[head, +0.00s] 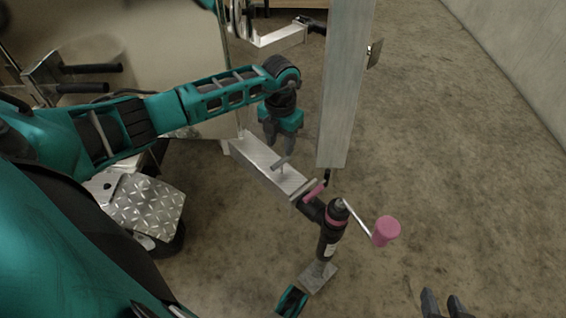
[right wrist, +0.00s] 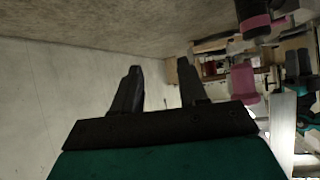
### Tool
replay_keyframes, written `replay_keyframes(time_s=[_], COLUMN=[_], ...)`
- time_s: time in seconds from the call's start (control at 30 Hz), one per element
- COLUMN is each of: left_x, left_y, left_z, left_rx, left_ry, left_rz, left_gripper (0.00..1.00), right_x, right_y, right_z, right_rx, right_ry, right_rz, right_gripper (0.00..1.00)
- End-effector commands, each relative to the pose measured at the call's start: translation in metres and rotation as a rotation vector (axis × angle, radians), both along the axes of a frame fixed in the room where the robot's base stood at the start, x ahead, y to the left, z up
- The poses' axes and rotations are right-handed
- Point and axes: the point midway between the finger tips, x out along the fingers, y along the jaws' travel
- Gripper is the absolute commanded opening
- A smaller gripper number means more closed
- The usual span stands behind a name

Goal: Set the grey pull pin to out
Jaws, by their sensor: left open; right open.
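A small grey T-shaped handle (head: 282,162), which looks like the grey pull pin, stands up from the top of an aluminium beam (head: 262,164). My left gripper (head: 278,147) points down just behind the handle in the head view, with its fingers apart; I see no contact with the handle. My right gripper (head: 444,304) is at the lower right edge of the head view, far from the pin. In the right wrist view my right gripper (right wrist: 160,84) is open and empty. The pin cannot be made out in that view.
A black jack (head: 329,238) with a pink crank grip (head: 387,230) stands at the beam's near end, beside a pink lever (head: 314,192). A tall aluminium post (head: 344,90) rises right of my left gripper. A diamond-plate step (head: 147,207) is at left. Open floor lies right.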

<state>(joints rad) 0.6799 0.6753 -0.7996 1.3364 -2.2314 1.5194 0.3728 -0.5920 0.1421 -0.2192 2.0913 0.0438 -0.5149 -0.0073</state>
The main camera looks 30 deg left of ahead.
Motion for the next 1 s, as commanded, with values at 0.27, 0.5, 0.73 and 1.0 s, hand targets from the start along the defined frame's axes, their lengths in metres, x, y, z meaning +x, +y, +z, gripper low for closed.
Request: replay_keyframes(time_s=[0.27, 0.5, 0.73, 1.0], left_x=[0.000, 0.000, 0.000, 0.000], left_y=[-0.001, -0.001, -0.001, -0.001], left_z=[-0.063, -0.090, -0.094, -0.094], left_rx=[-0.004, -0.003, -0.002, -0.003], left_ry=[0.000, 0.000, -0.001, -0.001], left_rz=[0.002, 0.000, -0.001, -0.001], left_gripper=[0.45, 0.45, 0.45, 0.34], right_x=[0.003, 0.005, 0.008, 0.009], right_y=[0.005, 0.010, 0.012, 0.012], right_z=[-0.012, -0.014, -0.007, -0.007], right_rx=[0.009, 0.015, 0.021, 0.020], right_ry=[-0.003, -0.004, -0.018, -0.018], right_rz=[0.010, 0.021, 0.023, 0.023], right_gripper=[0.43, 0.43, 0.43, 0.43])
